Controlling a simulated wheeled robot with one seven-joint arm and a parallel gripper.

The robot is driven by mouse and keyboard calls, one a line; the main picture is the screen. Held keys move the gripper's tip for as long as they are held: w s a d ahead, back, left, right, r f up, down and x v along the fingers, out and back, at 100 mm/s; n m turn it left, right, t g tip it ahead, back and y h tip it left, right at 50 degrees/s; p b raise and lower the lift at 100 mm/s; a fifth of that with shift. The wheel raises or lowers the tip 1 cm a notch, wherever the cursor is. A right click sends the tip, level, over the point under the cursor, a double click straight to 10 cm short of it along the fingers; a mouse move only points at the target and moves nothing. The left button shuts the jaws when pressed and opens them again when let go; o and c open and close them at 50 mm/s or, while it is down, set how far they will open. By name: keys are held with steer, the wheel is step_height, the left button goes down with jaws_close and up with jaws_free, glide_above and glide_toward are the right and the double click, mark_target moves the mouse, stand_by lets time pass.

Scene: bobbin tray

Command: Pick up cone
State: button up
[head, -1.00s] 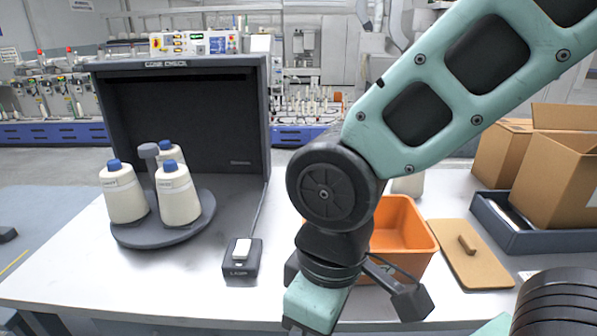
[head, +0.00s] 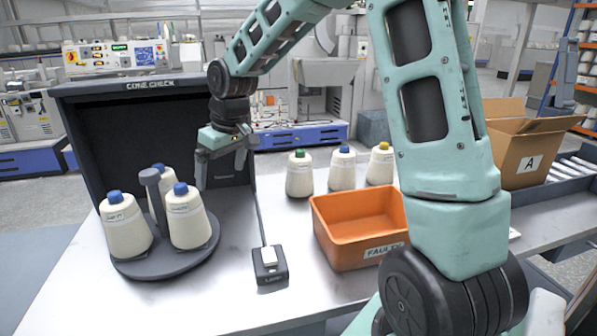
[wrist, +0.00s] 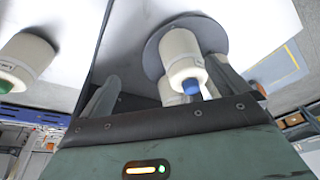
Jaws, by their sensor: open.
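Three cream yarn cones with blue tops stand on a round dark turntable (head: 135,268) around a grey centre post (head: 152,190). They are a front-left cone (head: 126,232), a front-right cone (head: 188,222) and a rear cone (head: 160,178), partly hidden by the post. My gripper (head: 222,172) is open and empty, pointing down above and to the right of the turntable, beside the front-right cone. In the wrist view, a blue-topped cone (wrist: 181,55) on the turntable shows between and beyond the fingers.
A dark cone-check booth (head: 90,140) stands behind the turntable. A label device (head: 269,265), an orange FAULTY bin (head: 345,240) and three cones with green (head: 299,175), blue (head: 342,170) and yellow (head: 379,165) tops share the table. A cardboard box (head: 520,145) is at right.

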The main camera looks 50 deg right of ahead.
steer(key=w+d+r+m+t+p, duration=0.1)
steer(key=w+d, duration=0.1)
steer(key=d, duration=0.6)
steer(key=w+d+r+m, duration=0.1)
steer(key=w+d, duration=0.1)
steer(key=d, duration=0.6)
steer(key=m+t+h, duration=0.1)
steer(key=m+h, duration=0.1)
glide_toward(299, 158)
steer(key=p+x, duration=0.1)
steer(key=x, duration=0.1)
steer(key=p+x, duration=0.1)
steer(key=x, duration=0.1)
steer(key=p+x, duration=0.1)
steer(key=x, duration=0.1)
steer(key=shift+w+d+r+p, duration=0.2)
steer(key=shift+w+d+p, duration=0.1)
steer(key=shift+w+d, duration=0.1)
steer(key=shift+d+p+x, duration=0.15)
steer(key=shift+p+x, duration=0.45)
steer(key=shift+x, duration=0.95)
steer(key=shift+d+p+x, duration=0.2)
steer(key=shift+p+x, duration=0.4)
steer(key=shift+x, duration=0.95)
steer(key=shift+r, duration=0.1)
steer(key=c, duration=1.6)
steer(key=shift+r, duration=0.1)
step_height(299, 158, up, 10)
steer(key=b, duration=0.2)
steer(key=shift+b, duration=0.4)
